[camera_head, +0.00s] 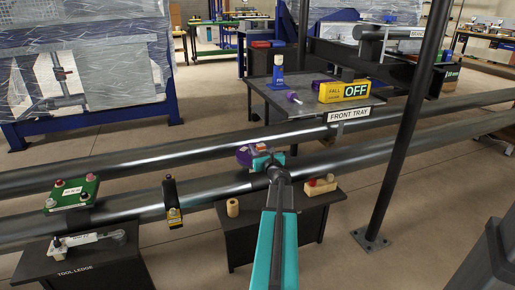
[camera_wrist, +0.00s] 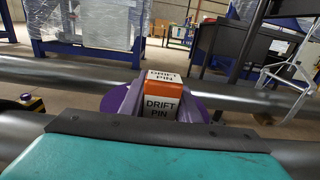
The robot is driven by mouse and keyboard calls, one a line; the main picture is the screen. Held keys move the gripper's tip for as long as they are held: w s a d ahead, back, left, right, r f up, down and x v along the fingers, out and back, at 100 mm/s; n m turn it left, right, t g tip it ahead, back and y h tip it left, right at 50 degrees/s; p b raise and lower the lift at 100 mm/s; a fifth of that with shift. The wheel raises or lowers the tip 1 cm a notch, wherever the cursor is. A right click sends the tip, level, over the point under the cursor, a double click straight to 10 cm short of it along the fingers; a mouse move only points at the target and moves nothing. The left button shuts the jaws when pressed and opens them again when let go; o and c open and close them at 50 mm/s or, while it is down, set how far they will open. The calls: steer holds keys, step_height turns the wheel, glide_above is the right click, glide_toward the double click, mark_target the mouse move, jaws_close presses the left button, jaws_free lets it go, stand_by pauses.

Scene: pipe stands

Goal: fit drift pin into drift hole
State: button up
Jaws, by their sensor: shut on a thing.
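The drift pin (camera_wrist: 161,104), an orange block with white DRIFT PIN labels, sits between the jaws of my gripper (camera_head: 264,161) in the wrist view. My gripper is shut on it. A purple round part (camera_head: 245,155) shows beside my gripper in the head view, close to the pipes; it also shows behind the block in the wrist view (camera_wrist: 202,108). I cannot tell whether this part belongs to the pin or to something on the pipe. The pin's tip is hidden. I cannot make out the drift hole in either view.
Two long grey pipes (camera_head: 130,162) cross the scene. A green plate (camera_head: 72,193) and a black and yellow clamp (camera_head: 172,203) sit at left. The front tray (camera_head: 275,103) holds a bottle and a yellow OFF box (camera_head: 344,91). A dark post (camera_head: 408,130) stands at right.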

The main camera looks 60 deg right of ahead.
steer(key=shift+f+b, duration=0.45)
steer(key=shift+f, duration=0.15)
steer(key=o, duration=1.3)
steer(key=shift+v, duration=2.5)
steer(key=shift+s+a, duration=0.1)
